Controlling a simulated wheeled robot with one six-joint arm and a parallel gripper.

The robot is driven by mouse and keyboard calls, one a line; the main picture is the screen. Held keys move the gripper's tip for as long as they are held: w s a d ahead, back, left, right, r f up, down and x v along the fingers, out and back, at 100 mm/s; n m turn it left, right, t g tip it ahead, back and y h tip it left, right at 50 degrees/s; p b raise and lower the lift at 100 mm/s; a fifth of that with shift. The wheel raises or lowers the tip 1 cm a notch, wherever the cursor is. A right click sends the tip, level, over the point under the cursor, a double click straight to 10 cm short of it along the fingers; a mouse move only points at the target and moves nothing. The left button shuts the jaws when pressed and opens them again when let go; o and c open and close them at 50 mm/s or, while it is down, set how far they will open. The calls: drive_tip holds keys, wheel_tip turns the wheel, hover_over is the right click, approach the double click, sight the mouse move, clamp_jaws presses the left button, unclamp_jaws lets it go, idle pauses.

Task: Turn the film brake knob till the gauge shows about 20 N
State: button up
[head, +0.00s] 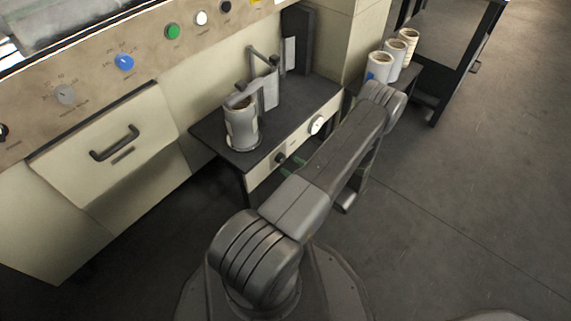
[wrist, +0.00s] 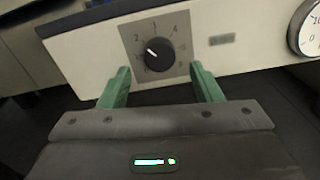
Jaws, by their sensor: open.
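The film brake knob (wrist: 157,54) is a black round knob with a white pointer line, on a grey numbered plate on the cream front panel. The pointer aims to the upper left in the wrist view. The knob also shows in the head view (head: 280,159). The gauge (wrist: 311,30) is a white round dial, cut off at the right edge of the wrist view; its needle cannot be read. It shows small in the head view (head: 316,124). My gripper (wrist: 162,82) is open, its green fingers just short of the knob on either side, with nothing between them.
A film roll (head: 241,128) stands on the dark table (head: 222,138) above the panel. More rolls (head: 379,66) stand on a shelf at the back. A cream machine with a drawer handle (head: 114,143) is at left. The floor at right is clear.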

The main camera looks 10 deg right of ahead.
sight(283, 161)
drive_tip(key=shift+b+x, duration=0.3)
drive_tip(key=shift+x, duration=1.65)
drive_tip(key=shift+c, duration=0.5)
drive_tip(key=c, duration=0.9)
drive_tip(key=m+b, duration=0.1)
drive_tip(key=m, duration=0.1)
drive_tip(key=shift+f+m, duration=0.1)
drive_tip(key=shift+m, duration=0.3)
drive_tip(key=shift+m+b, duration=0.55)
drive_tip(key=shift+m, duration=1.65)
